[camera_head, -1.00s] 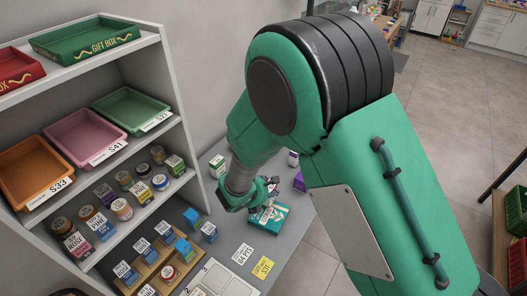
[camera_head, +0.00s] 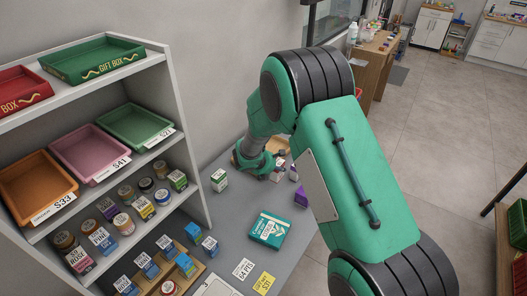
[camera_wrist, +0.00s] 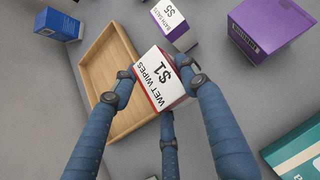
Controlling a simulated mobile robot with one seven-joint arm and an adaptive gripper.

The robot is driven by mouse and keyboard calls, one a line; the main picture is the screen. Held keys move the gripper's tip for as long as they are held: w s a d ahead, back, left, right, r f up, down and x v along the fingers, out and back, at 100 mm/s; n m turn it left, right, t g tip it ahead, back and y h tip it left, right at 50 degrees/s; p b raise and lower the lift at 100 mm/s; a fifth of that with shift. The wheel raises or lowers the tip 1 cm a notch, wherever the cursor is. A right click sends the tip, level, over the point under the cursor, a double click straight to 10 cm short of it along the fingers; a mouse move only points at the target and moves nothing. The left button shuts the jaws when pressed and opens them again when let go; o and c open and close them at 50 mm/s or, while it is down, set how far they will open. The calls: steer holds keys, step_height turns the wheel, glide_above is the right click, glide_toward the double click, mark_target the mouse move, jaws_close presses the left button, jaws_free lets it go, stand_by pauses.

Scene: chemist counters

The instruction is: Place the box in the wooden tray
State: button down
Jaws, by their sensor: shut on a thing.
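A white box with red edges, labelled "WET WIPES $1" (camera_wrist: 164,78), is between the blue fingers of my gripper (camera_wrist: 162,88) in the wrist view. The fingers are shut on it. The wooden tray (camera_wrist: 92,120) lies behind the box and to its left, with a raised rim. The box overlaps the tray's right side in this view; I cannot tell its height above it. In the head view my gripper (camera_head: 274,172) is at the back of the grey counter, partly hidden by my arm.
A bath salts box (camera_wrist: 172,22) and a purple box (camera_wrist: 268,26) stand near the tray. A blue box (camera_wrist: 60,24) stands at its upper left. A teal box (camera_head: 269,229) lies on the counter; a white-green box (camera_head: 219,180) stands beside the shelf (camera_head: 188,150).

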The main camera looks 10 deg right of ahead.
steer(key=shift+w, duration=0.1)
stand_by(0.3)
steer(key=w+f+b, duration=0.1)
steer(key=w, duration=1.5)
steer(key=shift+f, duration=0.25)
steer(key=shift+s, duration=0.1)
steer(key=shift+f+b, duration=0.65)
steer(key=shift+f, duration=1.1)
steer(key=shift+f, duration=0.15)
steer(key=c, duration=0.9)
jaws_free()
steer(key=shift+c, duration=0.2)
